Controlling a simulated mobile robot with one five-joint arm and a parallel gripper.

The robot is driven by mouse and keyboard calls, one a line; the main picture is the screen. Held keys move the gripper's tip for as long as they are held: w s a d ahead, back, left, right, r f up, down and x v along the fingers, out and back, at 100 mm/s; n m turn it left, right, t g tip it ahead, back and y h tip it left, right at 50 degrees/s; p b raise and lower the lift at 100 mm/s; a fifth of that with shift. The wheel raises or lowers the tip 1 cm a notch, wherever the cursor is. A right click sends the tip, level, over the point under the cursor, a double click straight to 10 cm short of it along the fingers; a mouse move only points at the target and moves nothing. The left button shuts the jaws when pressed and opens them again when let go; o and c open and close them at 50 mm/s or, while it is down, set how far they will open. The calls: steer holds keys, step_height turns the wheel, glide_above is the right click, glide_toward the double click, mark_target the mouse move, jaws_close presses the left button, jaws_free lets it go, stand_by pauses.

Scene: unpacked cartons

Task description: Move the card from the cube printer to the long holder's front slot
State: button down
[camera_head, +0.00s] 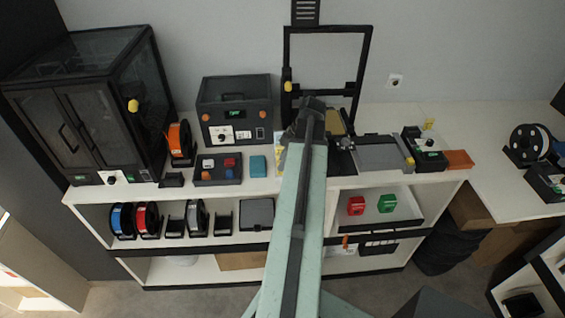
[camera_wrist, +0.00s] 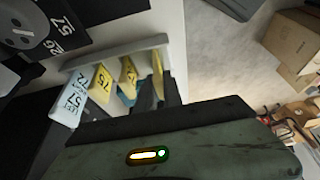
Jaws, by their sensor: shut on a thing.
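The cube printer (camera_head: 237,98), a dark box with orange corners, stands on the bench left of my arm. No yellow card shows on its front. In the wrist view, the long grey holder (camera_wrist: 120,50) carries a pale blue card (camera_wrist: 70,98) and yellow cards (camera_wrist: 101,83) in a row. My gripper (camera_wrist: 160,92) is at the holder's right end, shut on a yellow card (camera_wrist: 157,68). That card stands close to the holder's end; I cannot tell whether it sits in a slot. In the head view my arm hides the gripper and most of the holder.
A tall dark cabinet (camera_head: 90,105) stands at the left with a yellow card on it. An open-frame printer (camera_head: 367,60) stands behind my arm. A tray of small blocks (camera_head: 218,180) lies left of my arm. Floor (camera_wrist: 225,60) is open right of the bench edge in the wrist view.

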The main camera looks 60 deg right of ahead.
steer(key=shift+f+b, duration=0.45)
steer(key=shift+f, duration=0.15)
steer(key=c, duration=1.4)
jaws_free()
steer(key=shift+r, duration=0.1)
steer(key=p+v, duration=0.7)
steer(key=shift+r, duration=0.4)
steer(key=shift+s, duration=0.1)
